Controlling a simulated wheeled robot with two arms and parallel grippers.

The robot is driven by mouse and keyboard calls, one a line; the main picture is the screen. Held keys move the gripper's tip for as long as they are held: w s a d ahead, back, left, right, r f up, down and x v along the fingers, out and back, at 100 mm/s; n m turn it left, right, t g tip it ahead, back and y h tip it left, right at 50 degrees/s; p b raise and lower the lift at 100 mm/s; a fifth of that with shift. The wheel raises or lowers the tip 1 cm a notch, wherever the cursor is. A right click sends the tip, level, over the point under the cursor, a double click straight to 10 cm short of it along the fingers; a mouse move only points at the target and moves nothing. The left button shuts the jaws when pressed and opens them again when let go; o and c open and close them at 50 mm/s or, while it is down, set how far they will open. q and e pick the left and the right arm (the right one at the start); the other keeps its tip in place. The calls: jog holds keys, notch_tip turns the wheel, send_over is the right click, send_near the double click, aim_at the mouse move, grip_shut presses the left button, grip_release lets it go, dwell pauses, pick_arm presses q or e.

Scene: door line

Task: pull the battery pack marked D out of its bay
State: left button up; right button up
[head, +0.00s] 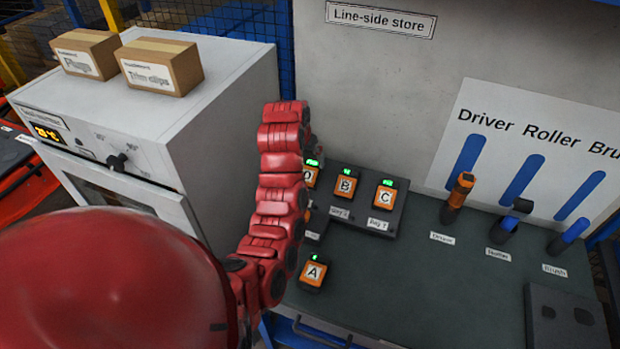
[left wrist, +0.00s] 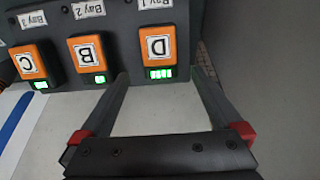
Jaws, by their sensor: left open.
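The battery pack marked D (left wrist: 159,46), orange and black with lit green bars, sits in its bay in the left wrist view, where the labels appear upside down. In the head view pack D (head: 309,178) is partly hidden behind my left arm. My left gripper (left wrist: 160,74) is open, its fingertips spread to either side of D's near end, with nothing held between them. I cannot tell whether a finger touches the pack or rack. In the head view the arm mostly hides the fingers. My right gripper is not in view.
Packs B (head: 346,184) and C (head: 385,196) sit beside D in the dark rack. Pack A (head: 314,271) is nearer on the green bench (head: 420,290). A driver (head: 459,195) stands at the right. A white oven-like cabinet (head: 200,110) with two boxes is left of my arm.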

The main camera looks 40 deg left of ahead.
aim_at(310, 168)
pick_arm(q)
jog(key=shift+w+a+f+p, duration=0.1)
jog(key=shift+w+f+p, duration=0.15)
jog(key=shift+f+p, duration=0.6)
jog(key=p+x, duration=0.2)
jog(key=x, duration=0.3)
jog(key=shift+w+f+p, duration=0.15)
jog(key=shift+w+p, duration=0.1)
jog(key=shift+p, duration=0.05)
jog(key=shift+w+f, duration=0.2)
jog(key=shift+f, duration=0.45)
grip_shut()
jog(key=shift+a+r+p, duration=0.1)
jog(key=shift+r+p, duration=0.1)
jog(key=shift+p, duration=0.1)
jog(key=shift+s+r, duration=0.15)
jog(key=shift+r, duration=0.15)
